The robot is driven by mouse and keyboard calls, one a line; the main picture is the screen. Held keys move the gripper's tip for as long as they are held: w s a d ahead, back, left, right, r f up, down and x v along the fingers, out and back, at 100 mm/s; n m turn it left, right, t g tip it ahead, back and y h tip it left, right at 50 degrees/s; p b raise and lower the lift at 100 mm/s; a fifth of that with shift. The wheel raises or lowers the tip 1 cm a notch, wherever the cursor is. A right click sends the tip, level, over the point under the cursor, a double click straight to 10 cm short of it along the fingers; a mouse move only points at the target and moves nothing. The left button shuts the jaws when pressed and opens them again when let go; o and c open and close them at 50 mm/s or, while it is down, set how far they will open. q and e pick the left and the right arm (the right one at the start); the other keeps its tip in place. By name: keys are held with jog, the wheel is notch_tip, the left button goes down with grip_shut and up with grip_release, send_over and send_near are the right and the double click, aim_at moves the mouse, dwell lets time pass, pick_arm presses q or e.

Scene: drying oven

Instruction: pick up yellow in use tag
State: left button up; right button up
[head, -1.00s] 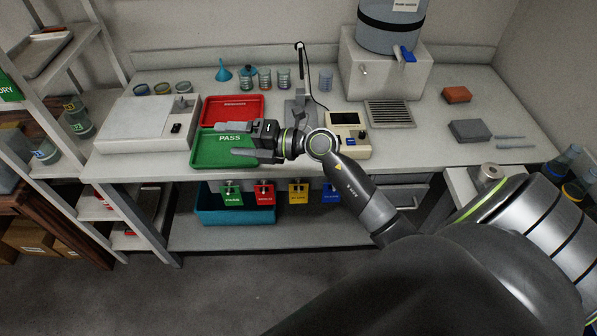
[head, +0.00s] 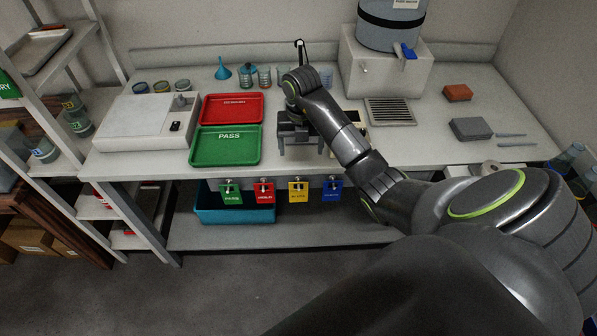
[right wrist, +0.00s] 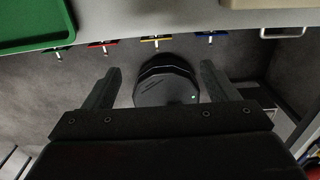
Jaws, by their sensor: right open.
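The yellow tag (head: 298,191) hangs from the front edge of the bench, between a red tag (head: 264,192) and a blue tag (head: 332,190). Its lettering is too small to read surely. My right gripper (head: 300,150) is open and empty, pointing down over the front of the bench, above the yellow tag in the picture and apart from it. In the right wrist view the yellow tag (right wrist: 156,41) shows edge-on at the bench edge, beyond the open fingers (right wrist: 160,78). My left gripper is not in view.
A green PASS tray (head: 226,160) and a red tray (head: 233,108) lie on the bench left of my gripper. A green tag (head: 230,194) hangs at the left of the row. A teal bin (head: 215,215) stands on the shelf below. The floor in front is clear.

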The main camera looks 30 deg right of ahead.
aim_at(298, 182)
notch_tip(298, 182, down, 11)
jog(key=b, duration=0.9)
jog(key=shift+a, duration=0.1)
jog(key=shift+a+f, duration=0.1)
jog(key=shift+f, duration=0.5)
jog(key=f+p, duration=0.1)
jog(key=f, duration=0.3)
jog(key=shift+a+f, duration=0.2)
jog(key=c, duration=1)
